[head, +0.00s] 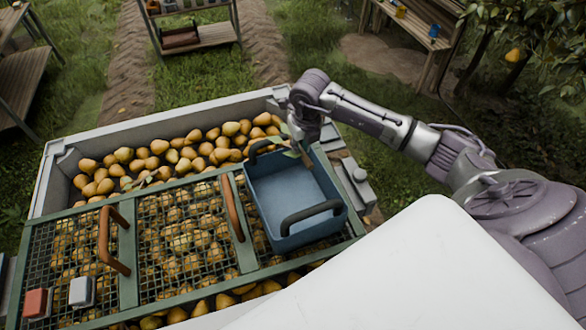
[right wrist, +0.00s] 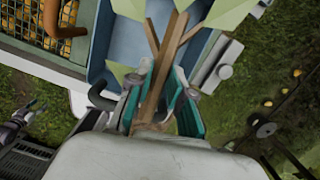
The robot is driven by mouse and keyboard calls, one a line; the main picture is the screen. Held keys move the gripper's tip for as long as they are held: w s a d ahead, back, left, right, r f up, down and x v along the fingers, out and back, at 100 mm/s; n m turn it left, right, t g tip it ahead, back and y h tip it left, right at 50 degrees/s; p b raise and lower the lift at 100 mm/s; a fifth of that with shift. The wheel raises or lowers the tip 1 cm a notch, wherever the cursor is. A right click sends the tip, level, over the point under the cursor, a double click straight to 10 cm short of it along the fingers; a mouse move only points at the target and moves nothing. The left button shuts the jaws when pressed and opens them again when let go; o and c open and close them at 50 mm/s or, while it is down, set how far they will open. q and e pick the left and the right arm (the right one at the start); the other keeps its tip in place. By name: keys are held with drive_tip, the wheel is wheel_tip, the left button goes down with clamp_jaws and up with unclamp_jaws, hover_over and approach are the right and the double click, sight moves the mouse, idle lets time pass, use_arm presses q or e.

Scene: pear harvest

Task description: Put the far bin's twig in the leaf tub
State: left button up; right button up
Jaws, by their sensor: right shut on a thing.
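My right gripper (head: 303,140) is shut on the twig, above the far end of the blue tub. The twig (right wrist: 152,95) is brown and forked with pale green leaves, and it stands out from between the fingers in the right wrist view (right wrist: 160,98). In the head view the twig (head: 294,152) is small and partly hidden by the gripper. The blue tub (head: 328,228) has dark handles and looks empty inside. It sits on the right part of the pear bin. What looks like my left gripper (right wrist: 22,122) is small at the lower left of the right wrist view.
The big grey bin (head: 52,185) holds many pears; green-framed mesh lids (head: 128,262) with orange handles cover its near part. A red block (head: 37,303) and a grey block (head: 82,292) lie on the mesh. A small leafy bit (head: 147,178) lies near the lid's far edge. Grass surrounds the bin.

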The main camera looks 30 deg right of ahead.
wheel_tip(320, 180, down, 2)
drive_tip(key=shift+w+f+b, duration=0.1)
drive_tip(key=shift+f+b, duration=0.05)
drive_tip(key=shift+b, duration=0.25)
drive_tip(key=o, duration=0.9)
drive_tip(key=shift+r, duration=0.25)
drive_tip(key=r, duration=0.4)
drive_tip(key=s+r, duration=0.1)
drive_tip(key=r, duration=0.2)
drive_tip(key=s+r, duration=0.1)
drive_tip(key=r, duration=0.3)
drive_tip(key=shift+r, duration=0.3)
drive_tip(key=shift+f, duration=0.1)
